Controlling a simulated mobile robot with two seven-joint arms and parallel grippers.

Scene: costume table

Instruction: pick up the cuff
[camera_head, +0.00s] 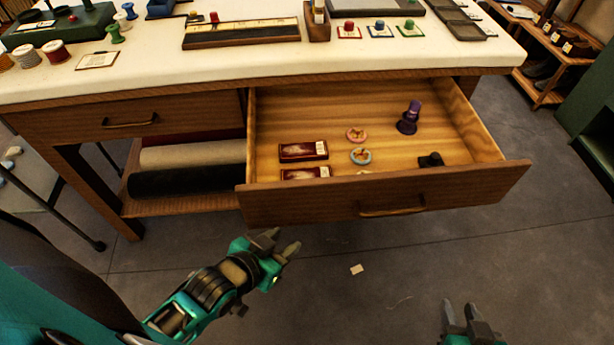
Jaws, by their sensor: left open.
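Another small piece shows partly behind the drawer front. My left gripper (281,242) is open and empty, in front of the drawer's left front corner and outside it. My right gripper (460,306) is at the bottom edge, fingers apart with nothing between them, well in front of the drawer.
The drawer also holds a purple spool-like piece (409,118), a small black piece (431,160) and two dark red boxes (303,151). The tabletop (150,75) above carries spools, trays and small coloured pieces. Rolls lie on the shelf below left. A shelf rack (550,60) stands at right.

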